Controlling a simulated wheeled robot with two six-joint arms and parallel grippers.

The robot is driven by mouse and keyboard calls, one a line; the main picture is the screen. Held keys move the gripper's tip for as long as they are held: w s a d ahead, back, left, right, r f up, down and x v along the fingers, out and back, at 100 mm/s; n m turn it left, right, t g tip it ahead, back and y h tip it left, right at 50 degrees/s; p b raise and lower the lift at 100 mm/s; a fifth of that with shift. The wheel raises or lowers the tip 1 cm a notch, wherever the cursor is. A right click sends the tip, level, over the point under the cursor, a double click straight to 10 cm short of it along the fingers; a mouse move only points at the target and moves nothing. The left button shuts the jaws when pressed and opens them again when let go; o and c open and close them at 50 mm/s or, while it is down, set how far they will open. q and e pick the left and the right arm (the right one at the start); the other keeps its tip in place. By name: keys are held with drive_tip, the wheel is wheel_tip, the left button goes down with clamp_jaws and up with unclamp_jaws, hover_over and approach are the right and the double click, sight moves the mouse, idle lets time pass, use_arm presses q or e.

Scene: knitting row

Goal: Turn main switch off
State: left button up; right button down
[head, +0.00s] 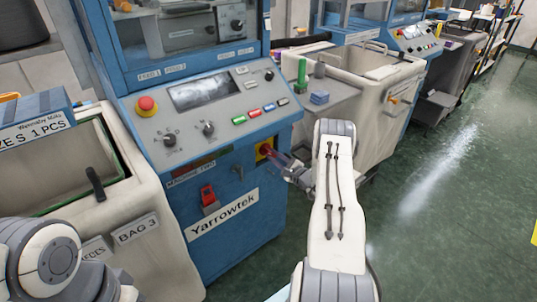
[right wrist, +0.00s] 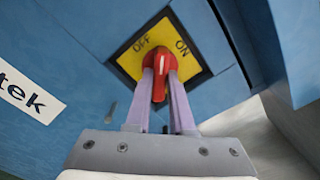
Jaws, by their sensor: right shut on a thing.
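The main switch is a red rotary knob on a yellow plate (head: 261,157) on the blue front of the Yarrowtek machine (head: 240,240). In the right wrist view the red knob (right wrist: 160,68) sits on the plate (right wrist: 128,62) between the printed words OFF at left and ON at right. Its grip stands roughly upright in that picture; I cannot tell exactly which word it points to. My right gripper (head: 273,156) is shut on the knob, one lilac finger on each side (right wrist: 160,85). My left gripper is not in view.
A red emergency button (head: 146,105), dials and coloured buttons are on the sloped panel above. A red rocker switch (head: 208,195) is lower left of the main switch. A cream bin (head: 140,205) stands at left. Green floor (head: 440,200) is clear at right.

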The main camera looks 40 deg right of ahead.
drive_tip(key=n+b, duration=0.1)
drive_tip(key=n, duration=0.2)
drive_tip(key=shift+f, duration=0.15)
drive_tip(key=shift+n+b, duration=0.35)
drive_tip(key=shift+n, duration=0.15)
drive_tip(key=shift+n+b, duration=0.35)
drive_tip(key=shift+n, duration=0.05)
drive_tip(key=shift+n+b, duration=1)
drive_tip(key=shift+n, duration=0.7)
drive_tip(key=c, duration=1)
unclamp_jaws()
drive_tip(key=shift+c, duration=0.2)
